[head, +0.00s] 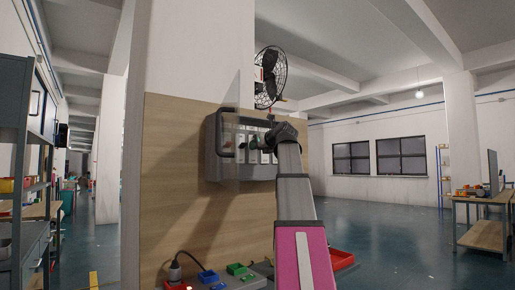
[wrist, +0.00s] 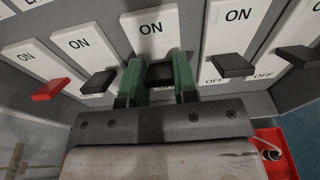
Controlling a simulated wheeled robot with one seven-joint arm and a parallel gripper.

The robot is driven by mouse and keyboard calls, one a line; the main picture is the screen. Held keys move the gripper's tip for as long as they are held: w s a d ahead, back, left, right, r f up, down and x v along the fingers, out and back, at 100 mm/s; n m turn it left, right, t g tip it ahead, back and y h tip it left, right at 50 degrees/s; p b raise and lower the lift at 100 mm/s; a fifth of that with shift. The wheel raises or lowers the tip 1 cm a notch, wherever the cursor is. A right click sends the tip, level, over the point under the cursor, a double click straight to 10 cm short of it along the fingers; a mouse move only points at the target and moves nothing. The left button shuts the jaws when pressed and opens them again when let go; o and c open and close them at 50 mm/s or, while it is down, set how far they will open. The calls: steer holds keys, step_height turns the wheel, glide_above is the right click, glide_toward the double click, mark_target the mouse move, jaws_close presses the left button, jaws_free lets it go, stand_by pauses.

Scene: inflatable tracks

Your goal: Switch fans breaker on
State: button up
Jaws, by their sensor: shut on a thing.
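A grey breaker box (head: 212,165) is mounted on the wooden board, with a clear cover swung open at its left. In the wrist view, a row of white switch plates marked ON holds a red lever (wrist: 47,89) at the left and several black levers. My gripper (wrist: 158,82) has green fingers, one on each side of the middle black lever (wrist: 161,73), and is shut on it. That lever sits low on its plate, below the ON mark; its lower lettering is mostly hidden. I cannot read which plate is for the fans. In the head view, my arm hides part of the box.
A black caged fan (head: 270,78) is above the box. A shelf (head: 20,130) stands left and a workbench (head: 485,233) right. The floor between is open.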

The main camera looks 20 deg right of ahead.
steer(key=shift+g, duration=0.3)
steer(key=o, duration=0.9)
steer(key=v, duration=1)
steer(key=shift+s+r, duration=0.1)
steer(key=shift+s, duration=0.25)
steer(key=shift+d, duration=0.1)
